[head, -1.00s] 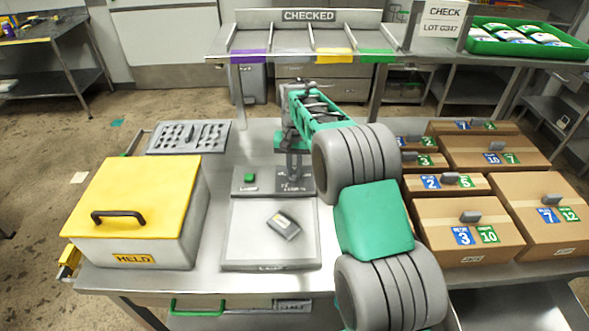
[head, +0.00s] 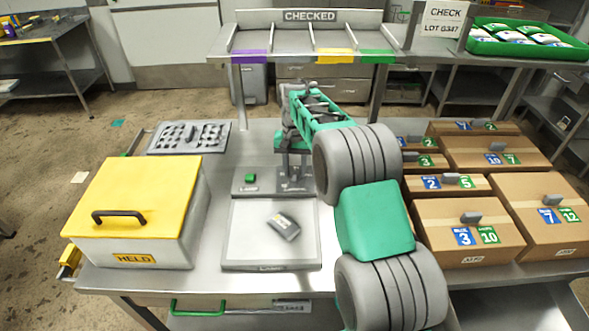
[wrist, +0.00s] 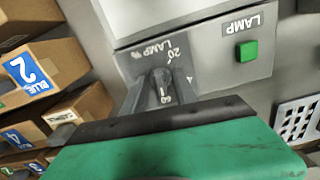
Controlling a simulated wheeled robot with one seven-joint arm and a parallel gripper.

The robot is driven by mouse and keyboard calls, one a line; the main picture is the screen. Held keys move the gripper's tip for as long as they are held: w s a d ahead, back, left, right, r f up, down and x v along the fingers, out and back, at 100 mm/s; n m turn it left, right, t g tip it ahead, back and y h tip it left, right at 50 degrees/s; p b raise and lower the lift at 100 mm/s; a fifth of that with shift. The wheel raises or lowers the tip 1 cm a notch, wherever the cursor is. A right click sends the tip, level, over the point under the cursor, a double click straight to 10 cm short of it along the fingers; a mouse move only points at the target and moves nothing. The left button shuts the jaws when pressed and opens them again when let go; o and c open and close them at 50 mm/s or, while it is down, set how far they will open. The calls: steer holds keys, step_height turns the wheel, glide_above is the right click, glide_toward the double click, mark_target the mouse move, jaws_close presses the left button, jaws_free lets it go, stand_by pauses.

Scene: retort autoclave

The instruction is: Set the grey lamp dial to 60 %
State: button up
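The grey lamp dial (wrist: 163,85) sits on a grey panel marked "LAMP %" in the wrist view. A "20" and a small white pointer mark show beside it; the other figures, partly covered, are too small to read surely, so I cannot tell its setting. My gripper (wrist: 160,101) is at the dial, one finger on each side, with gaps that look open. In the head view my gripper (head: 294,172) reaches down over the right part of the lamp panel (head: 250,190) and hides the dial there.
A green button (wrist: 247,51) is beside the dial; it also shows in the head view (head: 250,177). A yellow-lidded box (head: 140,190) stands left, cardboard boxes (head: 470,225) right.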

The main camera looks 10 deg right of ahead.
mark_target(295, 172)
step_height(295, 172, up, 7)
steer(key=shift+r+b, duration=0.1)
steer(key=shift+b, duration=0.45)
steer(key=shift+r, duration=0.3)
steer(key=shift+s+r, duration=0.1)
steer(key=shift+r, duration=0.05)
steer(key=s+r+n+t, duration=0.2)
steer(key=s+r, duration=0.3)
steer(key=s, duration=0.9)
steer(key=s+f+n+t, duration=0.1)
steer(key=s+f, duration=0.4)
steer(key=s, duration=0.9)
steer(key=shift+s+f+n+t, duration=0.2)
steer(key=shift+n+t, duration=0.1)
steer(key=shift+c, duration=0.3)
